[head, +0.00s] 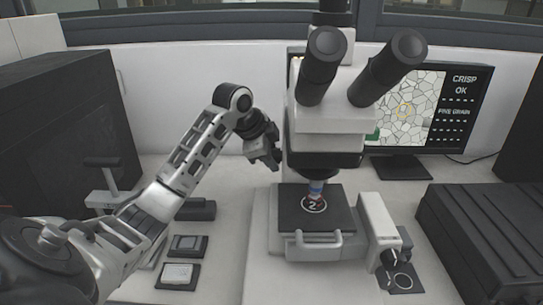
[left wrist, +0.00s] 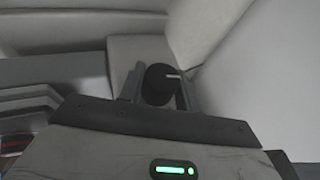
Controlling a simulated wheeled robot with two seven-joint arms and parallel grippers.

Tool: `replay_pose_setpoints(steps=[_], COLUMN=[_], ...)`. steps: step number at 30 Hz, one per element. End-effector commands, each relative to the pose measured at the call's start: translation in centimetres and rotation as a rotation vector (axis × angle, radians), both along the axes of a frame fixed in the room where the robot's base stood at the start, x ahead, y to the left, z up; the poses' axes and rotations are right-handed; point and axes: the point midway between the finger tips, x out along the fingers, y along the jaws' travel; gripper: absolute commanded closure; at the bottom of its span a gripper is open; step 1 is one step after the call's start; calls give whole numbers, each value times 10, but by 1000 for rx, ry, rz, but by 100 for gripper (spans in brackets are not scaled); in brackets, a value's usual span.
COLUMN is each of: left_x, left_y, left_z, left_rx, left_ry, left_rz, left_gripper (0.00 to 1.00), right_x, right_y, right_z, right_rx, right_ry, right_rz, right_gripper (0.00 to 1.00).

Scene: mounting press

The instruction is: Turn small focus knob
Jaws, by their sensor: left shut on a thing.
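The small focus knob (left wrist: 156,86) shows in the left wrist view as a black round knob with a white mark line pointing right. My left gripper (head: 271,158) is at the left side of the white and black microscope (head: 325,118), and its fingers are shut on the knob. In the left wrist view one finger is on each side of the knob. In the head view the knob is hidden behind the gripper. My right gripper is not in view.
A monitor (head: 465,125) at the back right reads "CRISP OK" and "FINE GRAIN". Under the lens is a dark stage (head: 290,222) with a piece marked 2. A black ribbed box (head: 480,235) stands at the right. Small trays (head: 178,275) lie at the left front.

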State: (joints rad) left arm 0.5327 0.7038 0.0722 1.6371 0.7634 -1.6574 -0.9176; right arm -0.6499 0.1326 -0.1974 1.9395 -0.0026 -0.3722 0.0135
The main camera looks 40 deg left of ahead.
Motion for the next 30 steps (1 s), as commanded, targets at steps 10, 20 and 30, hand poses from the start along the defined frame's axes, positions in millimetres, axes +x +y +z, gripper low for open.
replay_pose_setpoints(steps=[10, 20, 30], left_x=[1, 1, 1], left_y=[-1, -1, -1], left_z=[1, 0, 0], left_rx=[-106, -129, -128], left_ry=[119, 146, 144], left_rz=[-1, -2, -3], left_gripper=[89, 89, 47], right_x=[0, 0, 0], right_y=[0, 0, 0], right_z=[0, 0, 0], right_rx=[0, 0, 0], right_ry=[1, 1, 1], right_rz=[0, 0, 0], right_gripper=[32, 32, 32])
